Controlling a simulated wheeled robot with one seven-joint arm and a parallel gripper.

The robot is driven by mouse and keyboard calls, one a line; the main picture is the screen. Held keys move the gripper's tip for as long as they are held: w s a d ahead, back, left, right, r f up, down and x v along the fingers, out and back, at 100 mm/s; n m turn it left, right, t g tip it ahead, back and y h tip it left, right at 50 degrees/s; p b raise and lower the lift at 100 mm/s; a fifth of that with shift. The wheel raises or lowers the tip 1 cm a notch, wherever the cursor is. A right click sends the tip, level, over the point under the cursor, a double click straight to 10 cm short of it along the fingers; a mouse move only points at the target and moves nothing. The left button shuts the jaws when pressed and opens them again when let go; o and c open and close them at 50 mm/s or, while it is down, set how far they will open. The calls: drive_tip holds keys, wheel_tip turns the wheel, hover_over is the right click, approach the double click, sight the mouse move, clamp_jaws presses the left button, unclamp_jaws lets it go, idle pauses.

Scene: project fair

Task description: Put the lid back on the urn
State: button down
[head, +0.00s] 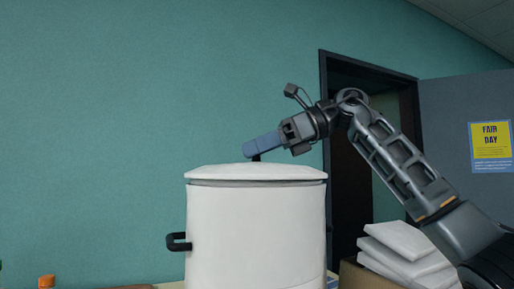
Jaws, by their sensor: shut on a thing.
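The white urn (256,235) stands upright in the centre of the head view, with a black handle on its left side. The white lid (240,172) is over the urn's mouth, and a thin grey band shows beneath its rim. I cannot tell whether the lid is fully seated. My gripper (255,152) reaches in from the right and is shut on the lid's small dark knob, which is mostly hidden by the blue-grey fingers.
A box with white stacked packs (405,247) stands at the lower right, below my arm. An orange-capped bottle (47,281) shows at the lower left. Behind are a teal wall, a dark doorway and an open door with a yellow poster (490,140).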

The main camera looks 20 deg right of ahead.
drive_tip(key=shift+f+b, duration=0.35)
drive_tip(key=shift+f, duration=0.15)
drive_tip(key=c, duration=0.9)
unclamp_jaws()
drive_tip(key=shift+c, duration=0.2)
drive_tip(key=shift+d, duration=0.1)
drive_tip(key=shift+p+v, duration=1.6)
drive_tip(key=shift+v, duration=3.8)
drive_tip(key=shift+s, duration=0.1)
